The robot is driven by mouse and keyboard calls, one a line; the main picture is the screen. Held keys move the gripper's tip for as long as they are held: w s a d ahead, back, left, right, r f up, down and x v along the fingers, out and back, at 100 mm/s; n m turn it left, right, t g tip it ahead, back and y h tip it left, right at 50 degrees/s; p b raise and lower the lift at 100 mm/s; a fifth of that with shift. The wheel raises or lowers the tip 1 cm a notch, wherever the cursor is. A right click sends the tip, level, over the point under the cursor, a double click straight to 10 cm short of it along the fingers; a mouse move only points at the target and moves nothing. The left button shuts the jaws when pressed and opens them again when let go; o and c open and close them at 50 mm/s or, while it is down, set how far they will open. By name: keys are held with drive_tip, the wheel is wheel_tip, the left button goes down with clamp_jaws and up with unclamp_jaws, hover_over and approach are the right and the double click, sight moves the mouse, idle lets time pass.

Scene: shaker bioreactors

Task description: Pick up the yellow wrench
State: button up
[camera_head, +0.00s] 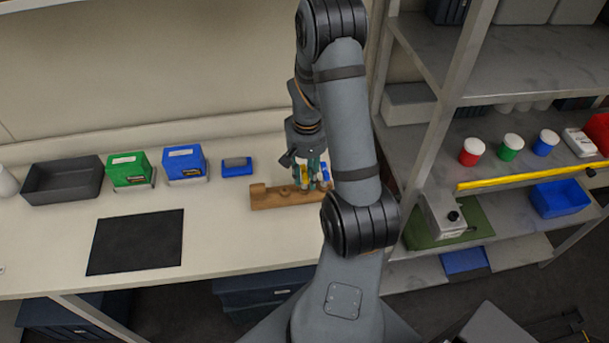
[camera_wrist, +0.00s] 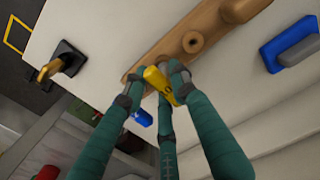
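The yellow wrench (camera_wrist: 156,79) shows in the wrist view as a short yellow piece at the wooden holder (camera_wrist: 205,30), partly hidden by my fingertips. My gripper (camera_wrist: 155,85) has its teal fingers around it, with dark tips on both sides. The tips look very close to the yellow piece, but I cannot tell whether they press on it. In the head view my gripper (camera_head: 312,172) is low over the wooden holder (camera_head: 270,198) on the bench. There the yellow piece is mostly hidden among the fingers. A blue piece (camera_wrist: 141,117) shows beside the left finger.
A blue block (camera_head: 237,167) lies left of the holder. Green (camera_head: 130,170) and blue (camera_head: 185,164) boxes, a dark tray (camera_head: 62,182) and a black mat (camera_head: 136,242) are further left. A shelf rack (camera_head: 448,110) stands close on the right. The bench front is mostly clear.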

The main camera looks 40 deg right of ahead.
clamp_jaws()
idle(0.3)
